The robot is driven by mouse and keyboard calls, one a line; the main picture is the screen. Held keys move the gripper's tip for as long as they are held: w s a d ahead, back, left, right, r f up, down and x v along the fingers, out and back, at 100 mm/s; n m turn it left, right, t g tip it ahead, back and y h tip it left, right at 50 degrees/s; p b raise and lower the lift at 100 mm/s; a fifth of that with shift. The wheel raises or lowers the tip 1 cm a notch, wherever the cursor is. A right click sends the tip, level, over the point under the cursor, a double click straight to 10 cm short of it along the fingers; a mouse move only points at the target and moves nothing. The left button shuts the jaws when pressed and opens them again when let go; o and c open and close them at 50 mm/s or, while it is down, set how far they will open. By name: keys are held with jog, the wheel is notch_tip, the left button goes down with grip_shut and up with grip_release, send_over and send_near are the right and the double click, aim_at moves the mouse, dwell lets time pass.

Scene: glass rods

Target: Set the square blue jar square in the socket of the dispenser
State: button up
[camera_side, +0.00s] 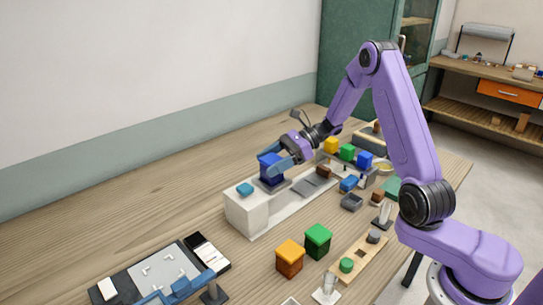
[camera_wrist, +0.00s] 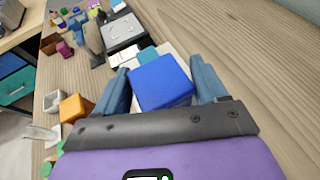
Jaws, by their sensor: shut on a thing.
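The square blue jar (camera_side: 270,165) is held between the blue fingers of my gripper (camera_side: 283,160). In the wrist view the jar (camera_wrist: 161,83) fills the space between the fingers (camera_wrist: 162,88), one on each side of it. In the side view the jar is over the white dispenser (camera_side: 246,212), near its raised end and behind a small light-blue part (camera_side: 245,189). The jar's lower edge meets a dark area that looks like the socket (camera_side: 277,185). I cannot tell whether the jar touches the socket or is fully square in it.
An orange jar (camera_side: 290,256) and a green jar (camera_side: 318,240) stand in front of the dispenser. Yellow, green and blue jars (camera_side: 365,159) stand in a row behind. A dark plate with a grey panel (camera_side: 160,272) lies at the front left.

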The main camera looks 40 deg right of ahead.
jog(key=shift+f, duration=0.25)
jog(key=o, duration=1.3)
jog(key=v, duration=1.7)
jog(key=s+a+n+g+h, duration=0.3)
jog(key=s+a+n+g, duration=0.25)
jog(key=a+n, duration=0.2)
jog(key=s+a+n+g+h, duration=0.35)
jog(key=s+a+n, duration=0.3)
jog(key=a, duration=0.25)
jog(key=s+n+t+h, duration=0.1)
jog(key=s+n+h, duration=0.1)
jog(key=s+n, duration=0.4)
jog(key=s+f+n+t+h, duration=0.1)
jog(key=s+n+t, duration=0.1)
jog(key=s+n, duration=0.4)
jog(key=s+a+n+t+h, duration=0.1)
jog(key=s+n+h, duration=0.1)
jog(key=s+n, duration=0.4)
jog(key=shift+s+f+n+h, duration=0.15)
jog(key=shift+f+n+h, duration=0.05)
jog(key=shift+n, duration=0.5)
jog(key=shift+s+f+n+h, duration=0.15)
jog(key=shift+f+n, duration=0.05)
jog(key=shift+n, duration=0.5)
